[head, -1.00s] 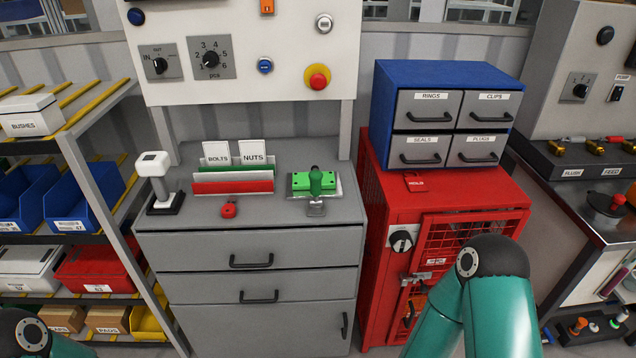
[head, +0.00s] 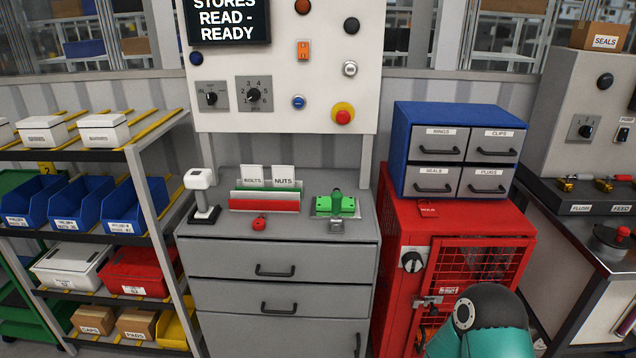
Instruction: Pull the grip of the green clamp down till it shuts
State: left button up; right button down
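The green clamp (head: 336,205) sits on the right part of the grey cabinet top (head: 222,229). My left gripper is not in the picture either. Nothing of mine is near the clamp.
A red knob (head: 259,223), a file rack (head: 264,203) and a white-topped stand (head: 201,195) share the cabinet top. The red cage locker (head: 399,225) with a blue drawer unit (head: 402,128) stands right. A control panel (head: 226,116) rises behind; shelving (head: 152,190) stands left.

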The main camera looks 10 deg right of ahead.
aim_at(337, 197)
jog(key=u, duration=0.1)
jog(key=i, duration=1)
jog(key=z, duration=0.05)
